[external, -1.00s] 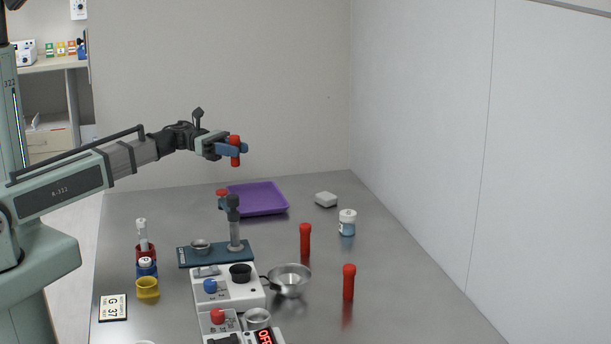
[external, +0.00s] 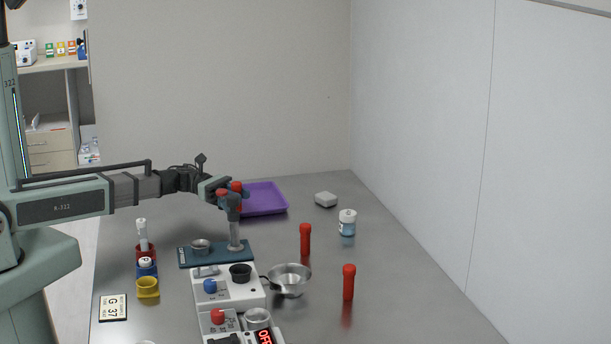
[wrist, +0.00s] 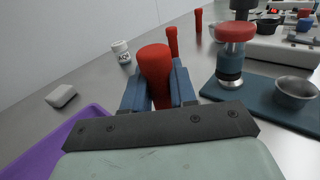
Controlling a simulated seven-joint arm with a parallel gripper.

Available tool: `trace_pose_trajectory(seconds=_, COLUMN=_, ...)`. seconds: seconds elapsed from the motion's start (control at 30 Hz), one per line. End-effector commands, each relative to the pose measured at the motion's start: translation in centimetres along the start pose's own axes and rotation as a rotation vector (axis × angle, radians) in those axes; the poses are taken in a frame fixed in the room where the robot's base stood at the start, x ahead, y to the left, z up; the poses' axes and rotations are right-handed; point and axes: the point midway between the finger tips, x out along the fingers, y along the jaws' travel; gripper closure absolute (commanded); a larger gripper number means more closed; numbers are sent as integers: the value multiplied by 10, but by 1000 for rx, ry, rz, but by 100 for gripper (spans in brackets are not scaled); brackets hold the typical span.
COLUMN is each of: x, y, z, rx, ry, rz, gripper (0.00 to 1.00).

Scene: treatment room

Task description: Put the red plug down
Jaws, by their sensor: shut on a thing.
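My gripper (external: 238,191) is shut on a red plug (wrist: 155,66), which stands between the blue fingers in the wrist view. In the external view the red top of this plug (external: 236,186) shows behind the stand's head, and its lower part is hidden. I cannot tell whether its bottom touches the table. Two other red plugs stand upright on the table, one nearer the middle (external: 305,241) and one further forward (external: 349,282). They also show beyond the gripper in the wrist view.
A purple tray (external: 268,200) lies just behind my gripper. A stand with a red knob (wrist: 236,32) and dark blue base (external: 215,260) is close by, holding a metal cup. A blue-labelled jar (external: 347,223) and white block (external: 326,199) stand right. Bare table lies between.

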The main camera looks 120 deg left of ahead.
Motion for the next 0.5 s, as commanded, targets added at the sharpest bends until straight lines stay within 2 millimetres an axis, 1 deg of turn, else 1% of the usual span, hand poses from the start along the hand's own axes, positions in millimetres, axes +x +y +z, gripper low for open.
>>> trace_pose_trajectory(seconds=0.27, x=0, y=0, z=-12, rx=-1, ry=0, rz=0, gripper=100)
trace_pose_trajectory(seconds=0.5, x=0, y=0, z=-38, rx=-1, ry=1, rz=0, gripper=100)
